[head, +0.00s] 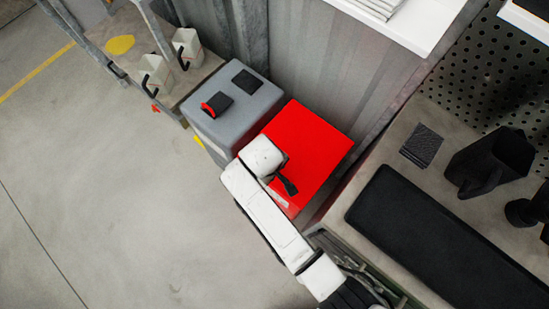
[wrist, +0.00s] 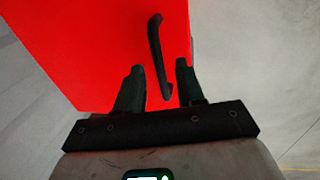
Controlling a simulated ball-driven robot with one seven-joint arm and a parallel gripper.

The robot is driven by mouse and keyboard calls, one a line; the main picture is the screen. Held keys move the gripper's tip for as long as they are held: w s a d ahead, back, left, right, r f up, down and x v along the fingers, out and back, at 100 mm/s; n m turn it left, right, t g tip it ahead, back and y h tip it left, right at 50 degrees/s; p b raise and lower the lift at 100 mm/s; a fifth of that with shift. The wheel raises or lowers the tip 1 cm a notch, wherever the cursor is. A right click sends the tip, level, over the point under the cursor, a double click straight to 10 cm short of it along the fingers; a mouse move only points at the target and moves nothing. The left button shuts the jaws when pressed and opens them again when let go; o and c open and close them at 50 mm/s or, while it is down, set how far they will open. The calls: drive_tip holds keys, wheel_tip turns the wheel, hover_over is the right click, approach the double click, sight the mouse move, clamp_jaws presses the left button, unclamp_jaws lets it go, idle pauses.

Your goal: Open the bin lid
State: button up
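The bin is a box with a bright red lid (head: 311,146), standing against the wall in the middle of the head view. The lid looks shut. Its red surface fills the upper left of the wrist view (wrist: 100,45). A dark bar handle (wrist: 155,40) stands on the red surface. My gripper (wrist: 160,66) is open, with one finger on each side of the handle's lower end. I cannot tell whether either finger touches it. In the head view my gripper (head: 287,184) is over the lid's front part, and I cannot make out the handle there.
A grey box (head: 235,108) with dark items on top stands left of the bin. A workbench with a black mat (head: 440,240) and a black container (head: 490,160) is close on the right. A rack (head: 165,75) holds white jugs at upper left. The floor at left is clear.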

drive_tip(key=shift+c, duration=0.5)
clamp_jaws()
drive_tip(key=shift+r, duration=0.1)
